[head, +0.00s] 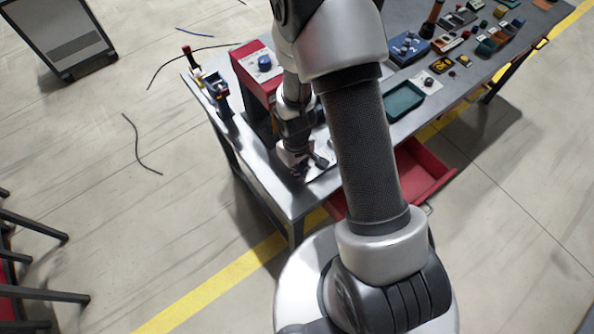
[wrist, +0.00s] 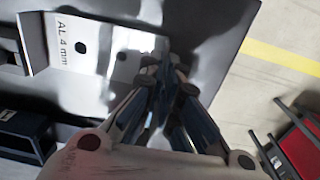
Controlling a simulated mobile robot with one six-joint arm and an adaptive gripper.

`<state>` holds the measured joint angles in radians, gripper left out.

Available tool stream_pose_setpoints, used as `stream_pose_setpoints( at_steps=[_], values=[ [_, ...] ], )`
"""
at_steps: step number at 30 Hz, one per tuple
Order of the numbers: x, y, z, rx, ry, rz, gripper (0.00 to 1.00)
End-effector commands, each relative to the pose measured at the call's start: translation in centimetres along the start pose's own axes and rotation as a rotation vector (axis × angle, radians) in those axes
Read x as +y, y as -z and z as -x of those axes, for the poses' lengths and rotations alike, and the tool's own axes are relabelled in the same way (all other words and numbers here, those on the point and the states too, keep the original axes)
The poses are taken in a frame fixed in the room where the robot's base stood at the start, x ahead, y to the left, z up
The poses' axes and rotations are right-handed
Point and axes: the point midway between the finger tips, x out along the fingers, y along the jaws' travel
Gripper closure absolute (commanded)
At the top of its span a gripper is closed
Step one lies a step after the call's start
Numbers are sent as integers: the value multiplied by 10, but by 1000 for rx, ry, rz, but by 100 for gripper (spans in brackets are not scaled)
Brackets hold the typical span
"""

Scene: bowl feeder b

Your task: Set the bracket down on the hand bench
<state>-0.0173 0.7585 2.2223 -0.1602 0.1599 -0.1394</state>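In the wrist view, the bracket (wrist: 128,58) is a pale metal piece with a dark hole, at my fingertips. Its far side is hard to tell from the pale plate beside it, and the fingers hide its right end. My gripper (wrist: 164,72) has its fingers drawn together on the bracket. In the head view, my gripper (head: 296,171) points down, low over the near left corner of the grey hand bench (head: 262,165). I cannot tell whether the bracket touches the bench top.
A pale plate marked "AL 4 mm" (wrist: 62,45) lies left of the bracket. A red machine (head: 252,72) stands behind my gripper. A teal tray (head: 404,100) and several small parts lie farther right. An open red drawer (head: 425,172) juts from the bench front.

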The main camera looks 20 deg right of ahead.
Motion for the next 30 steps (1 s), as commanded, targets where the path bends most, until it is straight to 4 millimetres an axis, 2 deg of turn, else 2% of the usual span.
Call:
stream_pose_setpoints(
  at_steps=[2,13,15,23,30],
  values=[
    [0,0,-11,1,0,0,100],
    [0,1,-14,2,0,-1,100],
    [0,0,-13,1,0,-1,93],
    [0,0,-13,1,0,-1,76],
    [0,0,-13,1,0,-1,75]
  ],
)
